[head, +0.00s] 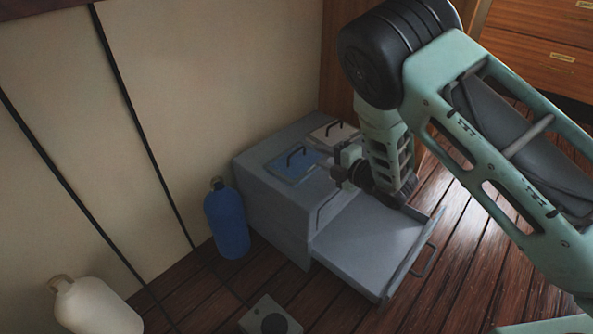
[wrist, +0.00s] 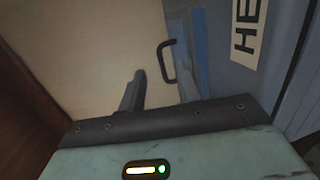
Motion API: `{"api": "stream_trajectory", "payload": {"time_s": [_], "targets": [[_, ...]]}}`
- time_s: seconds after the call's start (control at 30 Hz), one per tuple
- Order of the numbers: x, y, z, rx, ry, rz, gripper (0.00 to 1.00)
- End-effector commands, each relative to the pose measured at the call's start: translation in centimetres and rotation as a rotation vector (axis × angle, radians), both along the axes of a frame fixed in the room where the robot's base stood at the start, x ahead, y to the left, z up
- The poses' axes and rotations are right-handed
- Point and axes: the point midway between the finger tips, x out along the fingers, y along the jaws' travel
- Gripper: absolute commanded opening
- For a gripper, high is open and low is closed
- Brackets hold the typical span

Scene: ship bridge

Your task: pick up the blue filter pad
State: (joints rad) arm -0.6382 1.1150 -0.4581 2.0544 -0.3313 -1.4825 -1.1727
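The blue filter pad (head: 290,168) lies flat on top of a grey cabinet (head: 275,205) in the head view, with a dark handle standing up from it. In the wrist view the blue pad (wrist: 202,55) shows nearly edge-on, and its dark C-shaped handle (wrist: 166,62) juts out just beyond my fingertips. My gripper (head: 342,174) is right of the pad, near the cabinet's edge above the open drawer. In the wrist view my gripper (wrist: 160,74) has its fingers apart with nothing visibly held.
A pale pad (head: 334,134) with a handle lies behind the blue one. The drawer (head: 368,245) is pulled out and looks empty. A blue bottle (head: 228,222), a white bottle (head: 97,308) and a small grey box (head: 270,318) stand around. A cream wall (head: 200,90) rises behind.

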Motion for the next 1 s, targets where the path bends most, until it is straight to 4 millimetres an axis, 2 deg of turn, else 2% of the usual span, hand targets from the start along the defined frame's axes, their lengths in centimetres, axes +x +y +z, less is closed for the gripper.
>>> {"api": "stream_trajectory", "payload": {"time_s": [0.27, 0.6, 0.93, 0.97, 1.0], "targets": [[1.5, 1.4, -0.6, 0.000, 0.000, 0.000, 0.33], [4.0, 4.5, -1.6, 0.000, -0.001, 0.001, 0.33], [4.6, 5.0, -1.4, 0.000, 0.001, 0.000, 0.33], [4.6, 5.0, -1.4, 0.000, 0.001, 0.000, 0.30], [4.6, 5.0, -1.4, 0.000, 0.001, 0.000, 0.19]]}}
